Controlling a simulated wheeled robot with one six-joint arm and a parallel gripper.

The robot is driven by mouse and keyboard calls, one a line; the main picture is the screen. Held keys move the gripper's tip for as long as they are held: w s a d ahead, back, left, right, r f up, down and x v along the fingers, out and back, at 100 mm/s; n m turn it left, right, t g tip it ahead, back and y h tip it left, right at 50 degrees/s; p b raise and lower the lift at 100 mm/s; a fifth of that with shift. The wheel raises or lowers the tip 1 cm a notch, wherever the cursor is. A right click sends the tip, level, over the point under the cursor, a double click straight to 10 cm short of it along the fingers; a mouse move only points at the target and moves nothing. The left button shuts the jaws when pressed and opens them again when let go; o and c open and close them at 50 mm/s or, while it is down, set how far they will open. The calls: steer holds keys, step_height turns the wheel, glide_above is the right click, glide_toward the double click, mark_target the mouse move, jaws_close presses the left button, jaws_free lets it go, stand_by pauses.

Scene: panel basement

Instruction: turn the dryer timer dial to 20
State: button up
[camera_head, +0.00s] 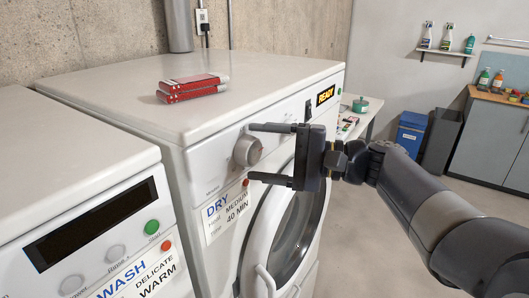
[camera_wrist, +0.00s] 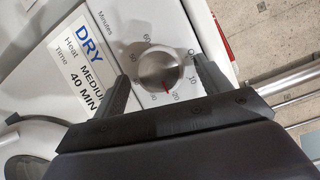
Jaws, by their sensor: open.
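The silver dryer timer dial (camera_head: 248,151) is on the front panel of the white dryer (camera_head: 215,165). In the wrist view the dial (camera_wrist: 158,69) has a red pointer mark (camera_wrist: 166,87) on its lower edge. The mark points near the number that looks like 20, toward the gap beside it; the small print is hard to read. My gripper (camera_head: 252,151) is open, its fingers (camera_wrist: 162,72) on either side of the dial. No clear contact shows.
Red boxes (camera_head: 191,87) lie on the dryer top. A DRY label (camera_head: 225,210) is below the dial, and a lit READY display (camera_head: 326,94) is to the right. A washer (camera_head: 75,190) stands at left. A blue bin (camera_head: 411,131) is behind, with open floor near it.

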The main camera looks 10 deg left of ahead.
steer(key=d+b, duration=0.1)
steer(key=d, duration=0.9)
steer(key=shift+d+b, duration=0.3)
steer(key=shift+d, duration=0.1)
steer(key=a+p, duration=0.1)
steer(key=a, duration=1)
steer(key=shift+p, duration=0.3)
steer(key=shift+d, duration=0.1)
